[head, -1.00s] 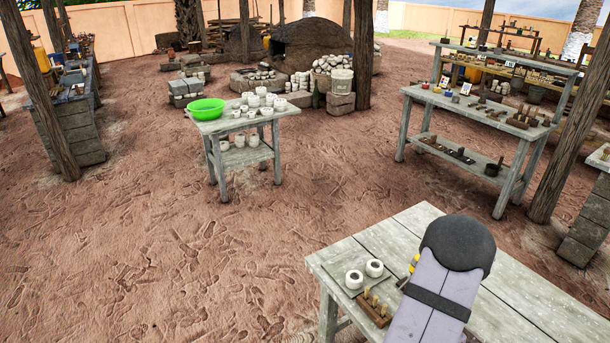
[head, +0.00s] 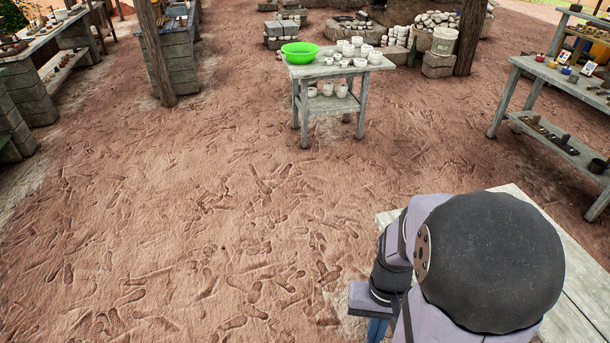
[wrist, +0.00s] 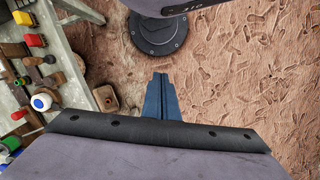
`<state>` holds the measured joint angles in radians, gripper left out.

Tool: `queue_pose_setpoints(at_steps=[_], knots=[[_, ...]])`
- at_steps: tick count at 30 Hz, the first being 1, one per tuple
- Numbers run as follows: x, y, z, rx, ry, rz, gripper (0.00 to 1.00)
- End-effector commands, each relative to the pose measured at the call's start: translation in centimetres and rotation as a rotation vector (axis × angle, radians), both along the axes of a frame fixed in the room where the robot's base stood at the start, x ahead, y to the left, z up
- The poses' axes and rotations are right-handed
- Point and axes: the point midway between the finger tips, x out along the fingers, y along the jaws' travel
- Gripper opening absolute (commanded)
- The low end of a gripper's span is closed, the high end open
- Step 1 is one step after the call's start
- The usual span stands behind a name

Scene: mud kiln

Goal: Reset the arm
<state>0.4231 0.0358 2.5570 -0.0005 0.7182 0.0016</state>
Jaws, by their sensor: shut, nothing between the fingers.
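My gripper (wrist: 160,80) shows in the wrist view as two dark blue fingers pressed together, with nothing between them. It points over bare reddish ground. In the head view my arm is folded at the lower right, and a bit of the blue gripper (head: 377,330) shows at the bottom edge, beside the near grey table (head: 575,300). My arm hides most of that table's top.
A grey table (head: 345,68) with a green bowl (head: 299,52) and white pots stands farther back. A shelf table (head: 555,78) stands at the right. In the wrist view, a bench with coloured items (wrist: 30,75) lies left. Open ground fills the middle.

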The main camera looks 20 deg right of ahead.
Motion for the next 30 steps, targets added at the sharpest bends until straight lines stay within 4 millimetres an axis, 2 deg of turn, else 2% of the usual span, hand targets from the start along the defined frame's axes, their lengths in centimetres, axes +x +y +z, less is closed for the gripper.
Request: queue_pose_setpoints(at_steps=[3, 6, 12, 17, 30], knots=[[2.5, 2.6, 1.9, -0.031, -0.088, 0.168, 0.0], [3.8, 4.6, 2.9, -0.041, -0.137, 0.274, 0.0], [4.6, 7.3, 3.5, -0.04, -0.168, 0.396, 0.0], [4.6, 7.9, 3.5, -0.036, -0.167, 0.423, 0.0], [4.6, 7.8, 3.5, -0.036, -0.166, 0.422, 0.0]])
